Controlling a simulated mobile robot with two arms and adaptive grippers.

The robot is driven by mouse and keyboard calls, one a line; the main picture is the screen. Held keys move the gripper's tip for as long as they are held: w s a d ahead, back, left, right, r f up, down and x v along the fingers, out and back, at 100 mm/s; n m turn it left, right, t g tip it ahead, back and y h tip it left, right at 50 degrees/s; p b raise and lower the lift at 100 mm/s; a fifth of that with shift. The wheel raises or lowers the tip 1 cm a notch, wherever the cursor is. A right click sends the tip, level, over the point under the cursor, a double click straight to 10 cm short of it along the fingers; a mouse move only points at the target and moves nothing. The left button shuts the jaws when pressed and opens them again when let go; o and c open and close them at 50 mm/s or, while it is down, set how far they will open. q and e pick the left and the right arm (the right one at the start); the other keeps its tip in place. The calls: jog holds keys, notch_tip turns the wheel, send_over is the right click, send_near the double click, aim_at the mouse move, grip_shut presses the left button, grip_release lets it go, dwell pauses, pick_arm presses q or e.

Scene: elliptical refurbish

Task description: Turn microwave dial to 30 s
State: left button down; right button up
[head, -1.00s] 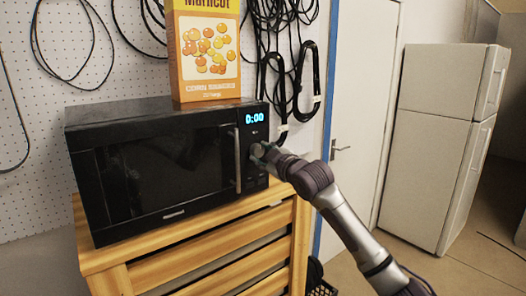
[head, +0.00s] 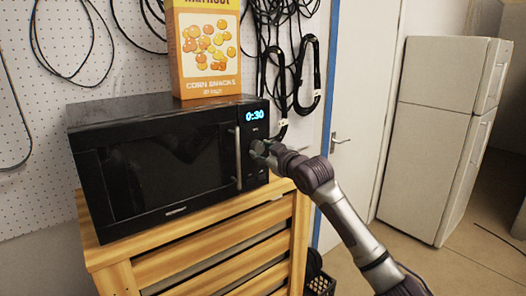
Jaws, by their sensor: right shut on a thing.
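A black microwave (head: 165,170) stands on a slatted wooden cabinet, its door shut behind a vertical metal handle (head: 238,158). Its blue display (head: 255,115) reads 0:30. My right gripper (head: 259,150) is at the control panel just below the display, right of the handle, shut on the microwave dial. The dial itself is mostly hidden by the fingers. My left gripper is not in the head view.
An orange corn snacks box (head: 208,50) stands on top of the microwave. Black cables (head: 290,60) hang on the pegboard behind. A white door (head: 350,110) and a white fridge (head: 430,140) are to the right. The wooden cabinet (head: 205,250) is below.

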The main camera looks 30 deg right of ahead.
jog(key=shift+f, duration=0.1)
jog(key=o, duration=1.1)
jog(key=shift+o, duration=0.2)
jog(key=shift+s, duration=0.1)
jog(key=s, duration=1.1)
jog(key=shift+s+a+r, duration=0.2)
jog(key=shift+s+r, duration=0.2)
